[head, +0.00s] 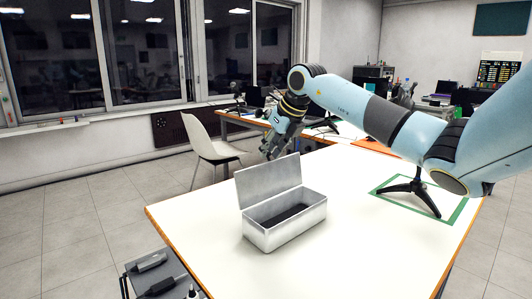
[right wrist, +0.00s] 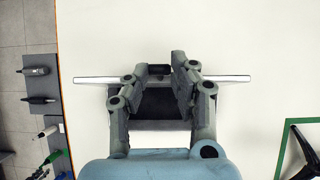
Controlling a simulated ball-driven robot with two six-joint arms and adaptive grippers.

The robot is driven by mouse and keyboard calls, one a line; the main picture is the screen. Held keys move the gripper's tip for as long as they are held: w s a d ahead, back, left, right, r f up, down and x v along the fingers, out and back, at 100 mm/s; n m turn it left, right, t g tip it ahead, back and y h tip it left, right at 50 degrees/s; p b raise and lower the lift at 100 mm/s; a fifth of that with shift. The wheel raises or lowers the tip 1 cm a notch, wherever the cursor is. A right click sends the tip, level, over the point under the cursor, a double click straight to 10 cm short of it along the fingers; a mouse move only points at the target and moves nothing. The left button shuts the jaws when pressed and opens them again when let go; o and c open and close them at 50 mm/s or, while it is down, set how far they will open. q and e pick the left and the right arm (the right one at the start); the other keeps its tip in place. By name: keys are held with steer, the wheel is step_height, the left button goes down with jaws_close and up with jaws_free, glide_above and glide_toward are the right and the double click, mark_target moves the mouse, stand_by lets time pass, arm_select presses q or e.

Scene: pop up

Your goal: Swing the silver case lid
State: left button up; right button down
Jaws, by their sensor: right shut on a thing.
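The silver case (head: 285,234) stands open on the white table, with a dark lining inside. Its lid (head: 268,184) stands up, roughly upright, along the back edge of the case. My right gripper (head: 269,154) is at the lid's top edge, partly hidden behind it. In the right wrist view the lid (right wrist: 233,79) shows nearly edge-on as a thin bright strip, and my right gripper (right wrist: 160,75) is across its middle, shut on it. The dark inside of the case (right wrist: 157,104) shows between the fingers. My left gripper is not in view.
The white table (head: 370,235) is clear around the case. A black tripod stand (head: 412,190) stands inside a green taped outline at the right. A grey cart with tools (head: 155,275) is at the front left edge. A white chair (head: 207,140) stands behind the table.

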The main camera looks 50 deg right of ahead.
steer(key=c, duration=1.5)
jaws_free()
steer(key=o, duration=0.4)
steer(key=shift+s, duration=0.1)
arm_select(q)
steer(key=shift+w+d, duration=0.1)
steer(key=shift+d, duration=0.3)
arm_select(e)
steer(key=shift+r, duration=0.1)
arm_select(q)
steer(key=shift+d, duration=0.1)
arm_select(e)
steer(key=v, duration=1.1)
steer(key=shift+s+r, duration=0.25)
steer(key=shift+r, duration=0.1)
steer(key=shift+s+f, duration=0.1)
